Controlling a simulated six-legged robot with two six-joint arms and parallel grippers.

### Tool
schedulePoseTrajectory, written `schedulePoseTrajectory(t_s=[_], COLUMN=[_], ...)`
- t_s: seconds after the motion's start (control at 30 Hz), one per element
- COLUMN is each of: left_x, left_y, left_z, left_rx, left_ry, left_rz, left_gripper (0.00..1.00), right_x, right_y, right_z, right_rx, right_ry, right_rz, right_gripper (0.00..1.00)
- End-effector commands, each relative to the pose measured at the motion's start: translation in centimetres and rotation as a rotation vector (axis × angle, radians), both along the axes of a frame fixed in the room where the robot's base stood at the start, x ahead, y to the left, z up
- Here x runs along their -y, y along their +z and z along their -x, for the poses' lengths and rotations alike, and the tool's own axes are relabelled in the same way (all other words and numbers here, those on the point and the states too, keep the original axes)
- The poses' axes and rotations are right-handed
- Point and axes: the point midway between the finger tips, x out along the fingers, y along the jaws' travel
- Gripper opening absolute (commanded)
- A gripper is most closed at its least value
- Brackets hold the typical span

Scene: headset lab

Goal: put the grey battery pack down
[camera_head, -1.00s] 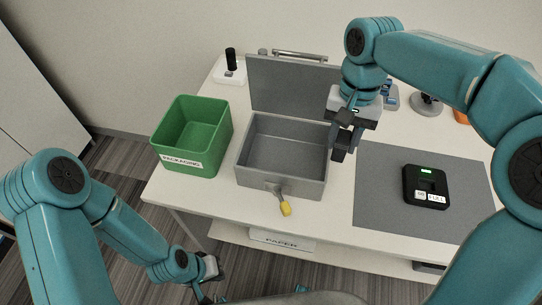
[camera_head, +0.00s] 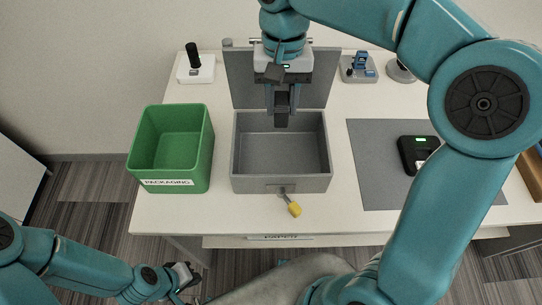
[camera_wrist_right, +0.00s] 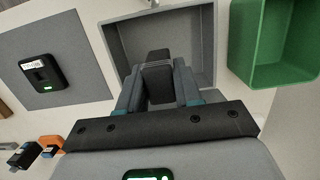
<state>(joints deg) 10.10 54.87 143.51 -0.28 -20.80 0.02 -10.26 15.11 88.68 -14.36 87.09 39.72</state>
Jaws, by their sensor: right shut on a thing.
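My right gripper (camera_head: 281,98) is shut on the dark grey battery pack (camera_head: 282,109), which hangs over the open grey box (camera_head: 236,150). In the right wrist view the pack (camera_wrist_right: 158,72) sits between the two fingers, with the box interior behind it. The pack looks above the box floor; its exact height is hard to tell. The box's lid (camera_head: 245,80) stands raised at the back. My left gripper (camera_head: 190,276) is low at the bottom left, away from the table; its jaw opening is too small to judge.
A green packaging bin (camera_head: 170,188) stands left of the box. A yellow-tipped latch (camera_head: 294,209) sticks out at the box's front. A grey mat (camera_head: 372,185) with a black device (camera_head: 412,150) lies to the right. A white stand (camera_head: 196,70) is at the back left.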

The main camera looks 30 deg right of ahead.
Motion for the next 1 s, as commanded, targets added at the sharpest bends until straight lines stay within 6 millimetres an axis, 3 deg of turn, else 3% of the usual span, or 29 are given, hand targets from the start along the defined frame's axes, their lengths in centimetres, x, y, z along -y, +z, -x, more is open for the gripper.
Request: schedulePoseTrajectory(t_s=[0.5,1.0], left_x=[0.0,0.0], left_y=[-0.9,-0.9], left_z=[0.0,0.0], left_rx=[0.000,0.000], left_ry=[0.000,0.000], left_rz=[0.000,0.000], left_gripper=[0.00,0.00], right_x=[0.2,-0.1], right_y=[-13.6,-19.8], right_z=[0.3,-0.2], right_rx=[-0.008,-0.004], right_ry=[0.002,0.004], right_rz=[0.000,0.001], right_gripper=[0.03,0.03])
